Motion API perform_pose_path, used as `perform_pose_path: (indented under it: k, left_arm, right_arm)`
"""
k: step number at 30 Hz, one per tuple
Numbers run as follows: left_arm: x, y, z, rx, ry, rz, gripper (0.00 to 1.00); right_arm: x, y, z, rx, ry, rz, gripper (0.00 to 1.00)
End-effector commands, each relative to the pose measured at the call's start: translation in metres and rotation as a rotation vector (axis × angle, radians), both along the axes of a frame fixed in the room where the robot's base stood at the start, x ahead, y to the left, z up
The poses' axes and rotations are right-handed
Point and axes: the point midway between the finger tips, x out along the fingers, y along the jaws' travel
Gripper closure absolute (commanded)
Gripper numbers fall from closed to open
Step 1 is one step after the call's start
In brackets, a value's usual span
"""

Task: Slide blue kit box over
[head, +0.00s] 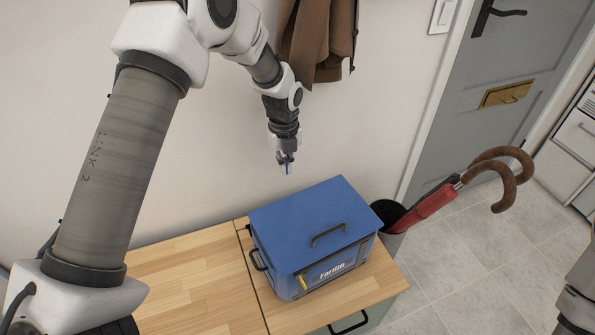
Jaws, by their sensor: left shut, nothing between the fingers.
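The blue kit box (290,223) has a dark handle on its lid, a side handle on its left, and a white label on its front. It stands upright on the right part of the wooden cabinet top (185,275), right of a dark seam. My left gripper (287,170) points down, shut and empty, in front of the wall, appearing just above the box's back edge in the picture. I see no contact with the box. Part of my right arm shows at the lower right edge; its gripper is not in view.
An umbrella stand (388,216) holding umbrellas with curved brown handles (503,170) is just right of the cabinet. A brown coat (322,40) hangs on the wall. A grey door (490,110) is at the right. The cabinet top left of the box is clear.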

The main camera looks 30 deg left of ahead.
Motion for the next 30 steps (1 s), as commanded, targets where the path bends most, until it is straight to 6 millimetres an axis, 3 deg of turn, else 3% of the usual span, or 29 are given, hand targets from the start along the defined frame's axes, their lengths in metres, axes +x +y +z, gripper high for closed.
perform_pose_path:
  k: [5,12,17,30]
  left_arm:
    - [-0.001,0.000,-0.019,0.000,0.003,0.001,1.00]
    - [-0.001,0.000,-0.067,0.000,0.003,0.001,1.00]
    - [-0.001,0.000,-0.091,0.000,0.003,0.002,1.00]
    - [-0.001,0.000,-0.100,0.000,0.000,0.002,1.00]
  right_arm:
    - [-0.001,0.000,-0.002,0.000,0.002,0.000,0.60]
    - [-0.001,0.000,-0.007,0.000,0.002,0.000,0.60]
    - [-0.001,0.000,-0.009,0.000,0.001,0.000,0.60]
    - [0.000,0.000,-0.008,0.000,0.001,0.000,0.60]
